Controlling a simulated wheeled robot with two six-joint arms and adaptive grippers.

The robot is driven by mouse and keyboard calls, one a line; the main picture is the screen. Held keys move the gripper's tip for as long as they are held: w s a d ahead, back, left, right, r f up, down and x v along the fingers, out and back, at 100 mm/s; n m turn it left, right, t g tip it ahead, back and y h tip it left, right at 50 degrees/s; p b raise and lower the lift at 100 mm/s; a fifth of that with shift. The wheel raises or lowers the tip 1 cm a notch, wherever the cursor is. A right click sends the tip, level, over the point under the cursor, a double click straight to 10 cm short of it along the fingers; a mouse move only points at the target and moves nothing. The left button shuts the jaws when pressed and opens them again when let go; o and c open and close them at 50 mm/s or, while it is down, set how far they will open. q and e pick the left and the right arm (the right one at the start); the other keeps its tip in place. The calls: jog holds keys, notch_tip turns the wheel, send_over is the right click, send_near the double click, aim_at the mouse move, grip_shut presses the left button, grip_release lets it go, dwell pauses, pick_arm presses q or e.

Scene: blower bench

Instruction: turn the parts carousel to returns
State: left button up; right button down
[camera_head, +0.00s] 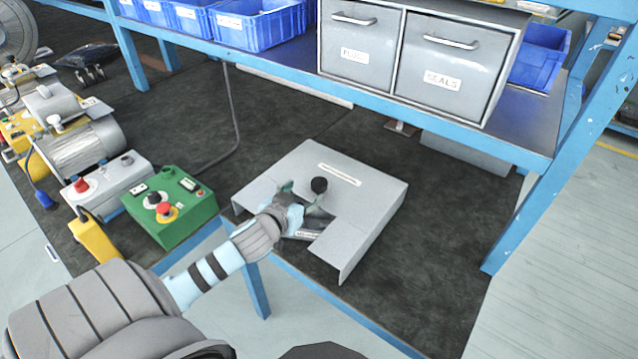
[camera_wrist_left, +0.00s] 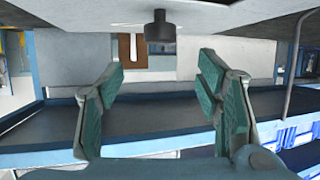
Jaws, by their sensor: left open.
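A grey sheet-metal cover (camera_head: 365,195) stands on the bench, with a pale label strip on top and a notch cut in its front side. A black knob (camera_head: 319,185) stands up from it near the notch. I take this to be the parts carousel's housing; most of what lies under it is hidden. A small label (camera_head: 308,234) shows in the notch, too small to read. My left gripper (camera_head: 303,200) is open beside the knob. In the left wrist view the dark knob (camera_wrist_left: 160,32) shows beyond and between the parted green fingertips (camera_wrist_left: 163,76), with nothing held.
A green control box (camera_head: 170,208) with a red button stands left of the cover, near a grey box and a motor. Above, a blue shelf carries grey drawers (camera_head: 455,65), one labelled SEALS, and blue bins (camera_head: 258,25). Dark bench top is clear right of the cover.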

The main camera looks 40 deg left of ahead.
aim_at(319, 183)
pick_arm(q)
jog(key=b+x, duration=0.1)
jog(key=x, duration=0.4)
jog(key=b+x, duration=0.1)
jog(key=x, duration=0.5)
jog(key=shift+s+d+f+b, duration=0.1)
jog(key=shift+s+f+b, duration=0.1)
jog(key=shift+b, duration=0.1)
jog(key=shift+w+f, duration=0.1)
jog(key=shift+w, duration=0.45)
grip_shut()
